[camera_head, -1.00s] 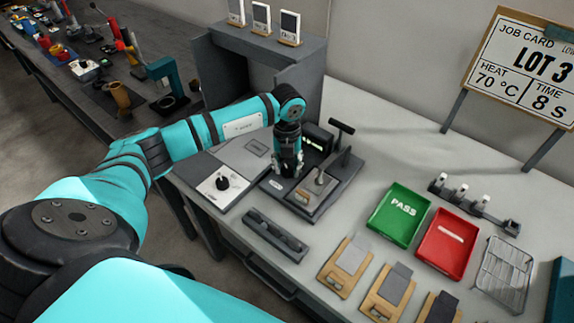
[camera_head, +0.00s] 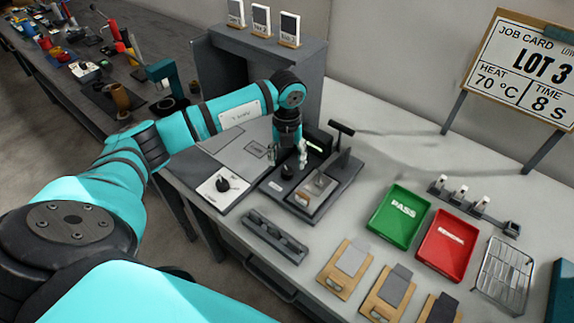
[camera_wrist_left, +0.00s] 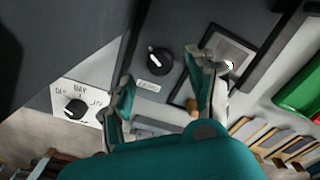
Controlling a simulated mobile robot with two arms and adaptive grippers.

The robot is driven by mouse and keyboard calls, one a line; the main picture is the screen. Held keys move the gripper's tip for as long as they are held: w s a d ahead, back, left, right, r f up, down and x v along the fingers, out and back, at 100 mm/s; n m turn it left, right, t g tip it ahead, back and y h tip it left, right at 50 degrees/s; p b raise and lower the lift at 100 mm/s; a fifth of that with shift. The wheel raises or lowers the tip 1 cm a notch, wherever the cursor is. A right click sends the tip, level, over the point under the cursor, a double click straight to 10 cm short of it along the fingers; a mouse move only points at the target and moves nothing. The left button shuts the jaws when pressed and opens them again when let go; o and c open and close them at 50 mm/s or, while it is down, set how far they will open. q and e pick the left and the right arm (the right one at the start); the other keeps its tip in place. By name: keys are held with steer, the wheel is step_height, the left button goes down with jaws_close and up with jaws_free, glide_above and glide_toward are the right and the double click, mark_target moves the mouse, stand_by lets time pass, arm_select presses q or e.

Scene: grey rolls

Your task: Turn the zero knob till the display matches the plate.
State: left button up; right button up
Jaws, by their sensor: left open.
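The black zero knob (camera_head: 287,172) stands on the dark instrument base (camera_head: 344,178), with a small label (camera_wrist_left: 149,86) beside it, too blurred to read surely. In the left wrist view the knob (camera_wrist_left: 160,60) shows a white pointer mark. My left gripper (camera_head: 288,157) is open and empty just above the knob, fingers apart and clear of it. A metal plate (camera_head: 318,186) lies on the instrument to the right of the knob; I cannot read any value on it. The display (camera_head: 318,141) is behind my gripper, partly hidden, its reading not legible. My right gripper is out of view.
A second knob on a white panel (camera_head: 222,185) is to the left. A lever (camera_head: 342,140) rises behind the plate. Green (camera_head: 400,215) and red (camera_head: 446,245) trays stand to the right. A dark slotted holder (camera_head: 275,236) lies in front.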

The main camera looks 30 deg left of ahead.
mark_target(287, 170)
arm_select(q)
step_height(287, 170, up, 8)
stand_by(0.8)
